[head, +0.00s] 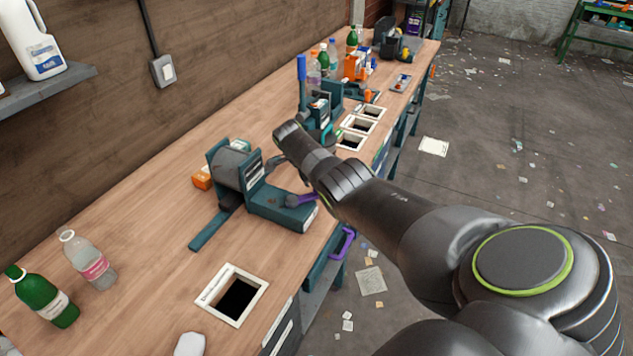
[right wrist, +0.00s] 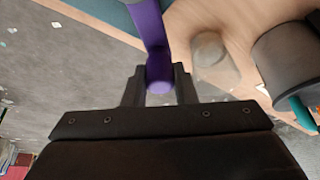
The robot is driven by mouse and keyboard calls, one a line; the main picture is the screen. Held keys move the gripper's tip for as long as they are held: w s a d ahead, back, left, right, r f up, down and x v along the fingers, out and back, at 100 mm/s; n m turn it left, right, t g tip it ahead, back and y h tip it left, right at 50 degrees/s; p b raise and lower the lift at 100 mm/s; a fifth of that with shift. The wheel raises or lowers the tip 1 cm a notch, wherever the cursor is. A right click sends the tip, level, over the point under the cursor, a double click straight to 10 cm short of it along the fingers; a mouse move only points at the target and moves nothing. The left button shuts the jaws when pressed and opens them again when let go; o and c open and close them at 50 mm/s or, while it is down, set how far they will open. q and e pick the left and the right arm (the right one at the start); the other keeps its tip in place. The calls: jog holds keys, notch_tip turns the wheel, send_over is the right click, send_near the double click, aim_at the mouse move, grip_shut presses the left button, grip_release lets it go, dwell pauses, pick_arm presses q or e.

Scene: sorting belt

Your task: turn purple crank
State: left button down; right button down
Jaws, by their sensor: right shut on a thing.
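The purple crank (head: 308,199) sits at the front right end of a teal bench machine (head: 280,207), beside a grey round hub. In the head view my right arm covers part of the crank and hides my right fingertips. In the right wrist view the purple crank (right wrist: 155,35) runs down from the top edge. My right gripper (right wrist: 159,78) is shut on the crank's end, with one dark finger on each side of it. My left gripper is not in view.
A framed square opening (head: 262,285) lies in the bench at front. A purple handle (head: 345,243) is on the bench's side.

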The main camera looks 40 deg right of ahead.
jog(key=c, duration=1.2)
grip_release()
jog(key=shift+o, duration=0.2)
jog(key=shift+w+a+r, duration=0.1)
jog(key=shift+a+r, duration=0.05)
jog(key=shift+r, duration=0.3)
jog(key=b+v, duration=0.1)
jog(key=v, duration=1.5)
jog(key=shift+r, duration=0.25)
jog(key=shift+a+f, duration=0.1)
